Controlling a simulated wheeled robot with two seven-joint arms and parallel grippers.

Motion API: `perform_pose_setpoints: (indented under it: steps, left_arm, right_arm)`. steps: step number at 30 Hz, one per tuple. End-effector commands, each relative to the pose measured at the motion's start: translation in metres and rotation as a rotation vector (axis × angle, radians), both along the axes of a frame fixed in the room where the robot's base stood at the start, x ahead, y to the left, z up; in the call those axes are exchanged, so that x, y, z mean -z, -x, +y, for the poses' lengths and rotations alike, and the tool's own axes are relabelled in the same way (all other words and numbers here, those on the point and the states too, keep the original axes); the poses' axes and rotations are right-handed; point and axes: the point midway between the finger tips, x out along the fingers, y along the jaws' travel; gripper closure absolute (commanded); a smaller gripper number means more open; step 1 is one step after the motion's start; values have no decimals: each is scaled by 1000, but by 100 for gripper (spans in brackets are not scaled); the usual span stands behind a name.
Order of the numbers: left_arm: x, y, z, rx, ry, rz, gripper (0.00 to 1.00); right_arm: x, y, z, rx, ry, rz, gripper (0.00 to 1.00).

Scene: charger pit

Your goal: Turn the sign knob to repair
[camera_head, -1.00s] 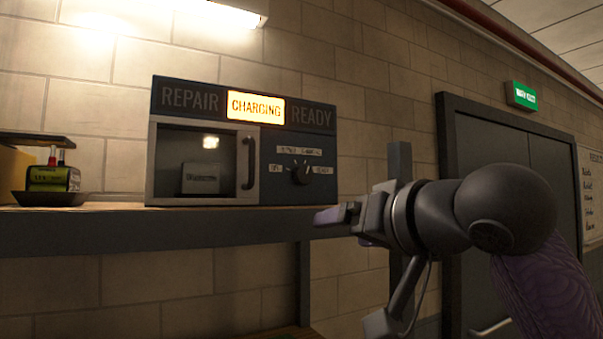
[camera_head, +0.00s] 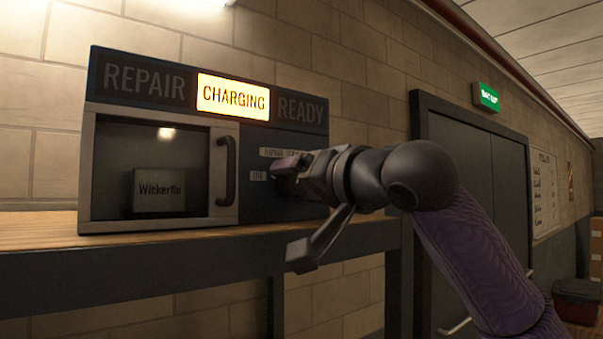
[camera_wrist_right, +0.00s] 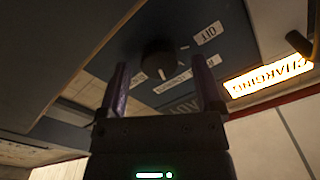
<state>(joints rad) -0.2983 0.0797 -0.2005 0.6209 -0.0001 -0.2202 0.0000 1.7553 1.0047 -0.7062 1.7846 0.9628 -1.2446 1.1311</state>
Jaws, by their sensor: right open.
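The charger box (camera_head: 160,215) stands on a shelf, its sign reading REPAIR, CHARGING and READY, with the CHARGING panel (camera_head: 233,97) lit. The sign knob (camera_wrist_right: 160,58) is a dark round dial on the front panel, with white labels around it; one reads OFF (camera_wrist_right: 208,33). In the head view my right gripper (camera_head: 284,167) is in front of the panel and hides the knob. In the right wrist view my right gripper (camera_wrist_right: 160,85) is open, its two purple fingers on either side of the knob's position, with the knob just beyond the tips. Contact cannot be told. My left gripper is not in view.
The box has a glass door with a handle (camera_head: 226,170) left of the knob; a block labelled Wickerflu (camera_head: 160,190) is inside. The wooden shelf (camera_head: 40,232) runs below. A grey double door (camera_head: 475,180) stands to the right.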

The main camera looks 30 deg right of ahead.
Motion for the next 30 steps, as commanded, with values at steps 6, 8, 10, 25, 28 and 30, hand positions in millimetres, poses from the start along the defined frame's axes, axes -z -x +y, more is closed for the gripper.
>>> perform_pose_setpoints:
  steps: [6,8,10,25,28,30]
  left_arm:
    - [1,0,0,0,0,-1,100]
    - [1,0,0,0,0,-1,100]
    - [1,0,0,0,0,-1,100]
    - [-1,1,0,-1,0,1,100]
    - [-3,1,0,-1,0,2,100]
    - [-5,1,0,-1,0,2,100]
  right_arm:
    - [1,0,0,0,0,0,22]
    - [1,0,0,0,0,0,35]
    - [1,0,0,0,0,0,49]
    - [0,0,0,0,19,0,100]
    - [0,0,0,0,54,-2,100]
    - [0,0,0,0,91,-5,100]
